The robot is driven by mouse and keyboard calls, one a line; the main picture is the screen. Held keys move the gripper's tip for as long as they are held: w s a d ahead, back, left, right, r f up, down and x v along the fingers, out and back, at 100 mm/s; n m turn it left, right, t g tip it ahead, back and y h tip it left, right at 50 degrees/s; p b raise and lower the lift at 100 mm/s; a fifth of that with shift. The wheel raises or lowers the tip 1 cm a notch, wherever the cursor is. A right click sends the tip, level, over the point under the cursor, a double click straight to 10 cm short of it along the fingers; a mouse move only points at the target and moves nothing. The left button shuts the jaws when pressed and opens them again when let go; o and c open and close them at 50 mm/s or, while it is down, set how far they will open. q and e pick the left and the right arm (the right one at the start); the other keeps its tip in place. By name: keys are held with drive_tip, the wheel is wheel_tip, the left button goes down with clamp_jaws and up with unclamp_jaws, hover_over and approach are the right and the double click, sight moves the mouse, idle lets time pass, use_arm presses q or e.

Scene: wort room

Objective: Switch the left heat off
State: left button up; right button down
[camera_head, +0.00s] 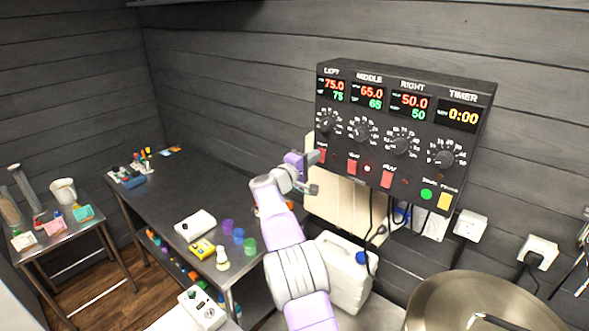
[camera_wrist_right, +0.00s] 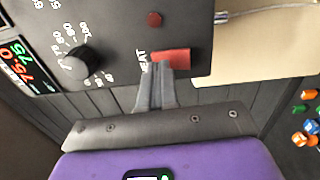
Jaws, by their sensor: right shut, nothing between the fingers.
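The black control box (camera_head: 400,130) hangs on the wall with columns marked left, middle, right and timer. The left column reads 75.0 in red over 75 in green. A dark red lamp (camera_wrist_right: 155,19) beside the switch looks dim. My left gripper is out of view.
Two more red switches, middle (camera_head: 352,167) and right (camera_head: 387,179), sit along the box's lower edge. A white jug (camera_head: 347,275) and a metal kettle (camera_head: 480,300) stand below. A dark workbench (camera_head: 190,190) with small items is at left.

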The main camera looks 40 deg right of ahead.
drive_tip(key=r+b+v, duration=0.2)
drive_tip(key=b+v, duration=0.2)
drive_tip(key=v, duration=0.9)
drive_tip(key=shift+r, duration=0.3)
